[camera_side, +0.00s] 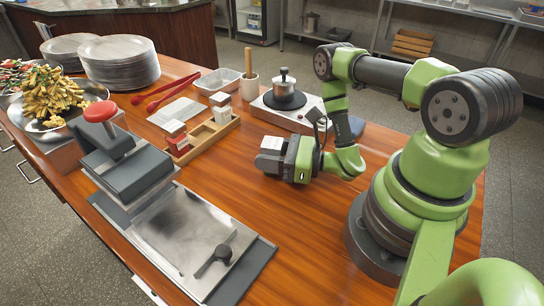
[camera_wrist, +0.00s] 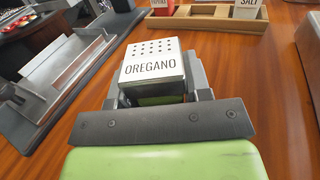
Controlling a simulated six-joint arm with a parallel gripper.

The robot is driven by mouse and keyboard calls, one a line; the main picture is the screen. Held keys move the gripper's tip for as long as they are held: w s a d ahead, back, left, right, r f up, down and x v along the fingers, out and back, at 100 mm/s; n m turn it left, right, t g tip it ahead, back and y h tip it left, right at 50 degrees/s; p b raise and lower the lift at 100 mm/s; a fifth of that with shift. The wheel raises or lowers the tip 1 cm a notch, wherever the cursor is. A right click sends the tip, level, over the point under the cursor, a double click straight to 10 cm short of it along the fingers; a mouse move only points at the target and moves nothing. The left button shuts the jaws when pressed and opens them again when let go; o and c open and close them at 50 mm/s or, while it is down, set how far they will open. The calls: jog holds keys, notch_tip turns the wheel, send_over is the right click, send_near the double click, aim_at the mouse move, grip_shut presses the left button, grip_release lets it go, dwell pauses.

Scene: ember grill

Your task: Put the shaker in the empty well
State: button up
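My gripper (camera_side: 287,158) is shut on a white-topped shaker (camera_side: 272,144) above the wooden table. In the wrist view the shaker (camera_wrist: 154,68) reads OREGANO, has holes in its top and sits between the grey fingers (camera_wrist: 160,85). A wooden rack (camera_wrist: 222,25) lies ahead of it, apart from the gripper. The salt shaker (camera_wrist: 248,8) stands at the rack's right and the paprika shaker (camera_wrist: 165,3) at its left, with the empty well (camera_wrist: 205,12) between them. The rack also shows in the side view (camera_side: 207,143), left of my gripper.
A press grill with a red knob (camera_side: 100,111) and its metal plate (camera_side: 195,240) stand left of the gripper. The table between gripper and rack is clear.

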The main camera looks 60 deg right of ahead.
jog(key=shift+c, duration=1)
jog(key=shift+r, duration=0.1)
notch_tip(320, 180, up, 9)
jog(key=shift+w+r, duration=0.1)
jog(key=shift+w, duration=0.25)
jog(key=w+r+m+t+h, duration=0.1)
jog(key=w+m+h, duration=0.4)
jog(key=w, duration=1.5)
jog(key=shift+n+h, duration=0.3)
jog(key=shift+h, duration=0.6)
notch_tip(320, 180, down, 10)
jog(key=shift+a+r, duration=0.1)
jog(key=shift+r, duration=0.15)
